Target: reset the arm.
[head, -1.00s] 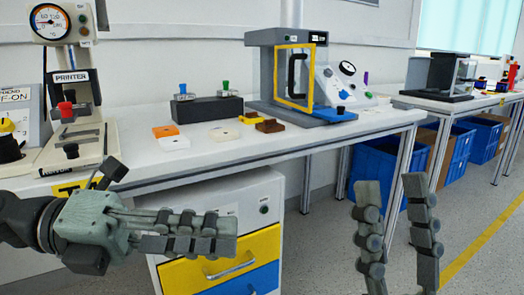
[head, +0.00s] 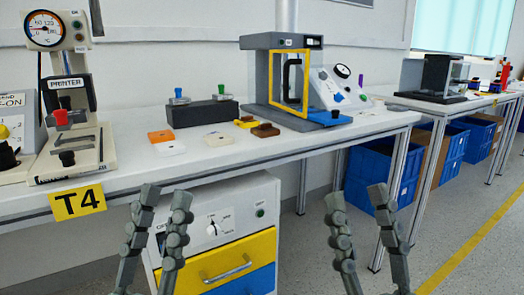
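A white rotary knob (head: 213,229) is on the upper front panel of the white cabinet (head: 263,190) under the bench. Small markings around it are too small to read. My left gripper (head: 164,191) points up in front of the cabinet's left edge, left of the knob and apart from it. Its fingers are apart with nothing between them. My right gripper (head: 355,192) points up to the right of the cabinet. Its fingers are also apart and empty. Both wrists are below the picture.
A white bench (head: 230,165) with a yellow T4 sign (head: 78,202) runs above the cabinet. A printer (head: 68,130) and a yellow-framed machine (head: 290,85) stand on it. The cabinet has a yellow drawer (head: 225,262). Blue bins (head: 375,180) stand to the right; floor there is open.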

